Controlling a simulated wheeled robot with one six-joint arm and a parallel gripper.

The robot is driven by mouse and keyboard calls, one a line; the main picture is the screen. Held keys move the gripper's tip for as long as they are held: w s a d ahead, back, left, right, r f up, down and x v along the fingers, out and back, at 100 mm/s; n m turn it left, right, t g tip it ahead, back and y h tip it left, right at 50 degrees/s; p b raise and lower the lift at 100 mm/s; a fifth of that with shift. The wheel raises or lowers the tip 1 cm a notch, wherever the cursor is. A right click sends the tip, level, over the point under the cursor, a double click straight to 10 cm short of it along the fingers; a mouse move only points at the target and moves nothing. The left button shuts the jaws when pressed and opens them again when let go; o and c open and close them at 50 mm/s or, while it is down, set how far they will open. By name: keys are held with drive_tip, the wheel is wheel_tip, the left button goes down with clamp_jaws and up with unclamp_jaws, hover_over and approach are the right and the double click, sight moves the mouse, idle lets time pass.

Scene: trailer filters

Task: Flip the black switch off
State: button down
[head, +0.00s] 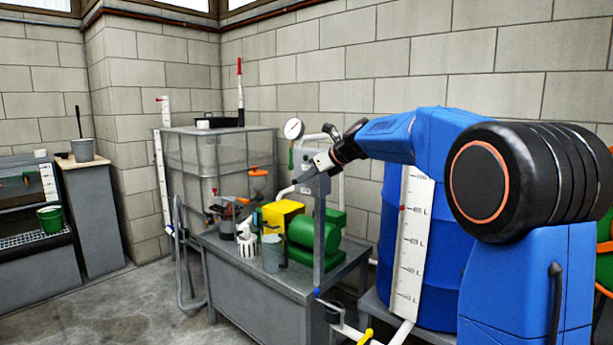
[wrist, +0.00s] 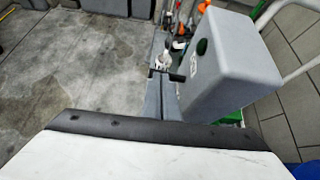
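A grey control box (head: 313,150) stands on a post at the front of the metal bench. In the wrist view the grey box (wrist: 235,75) fills the upper right. A dark round knob (wrist: 202,46) sits on its face, above a small pale label; it looks like the black switch, but its position cannot be read.
The metal bench (head: 255,270) carries a green motor (head: 308,235), a yellow block (head: 282,215) and small containers. A pressure gauge (head: 293,129) and pipes are close to the box. A blue barrel (head: 437,255) stands right. Open concrete floor (head: 120,310) lies left.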

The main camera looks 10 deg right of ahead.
drive_tip(key=shift+s+a+f+n+t+h, duration=0.1)
drive_tip(key=shift+f+n+t+h, duration=0.3)
drive_tip(key=shift+n, duration=0.1)
drive_tip(key=shift+r, duration=0.2)
drive_tip(key=shift+r, duration=0.65)
drive_tip(key=a+v, duration=0.1)
drive_tip(key=v, duration=1.3)
drive_tip(key=shift+s, duration=0.35)
drive_tip(key=shift+f, duration=0.15)
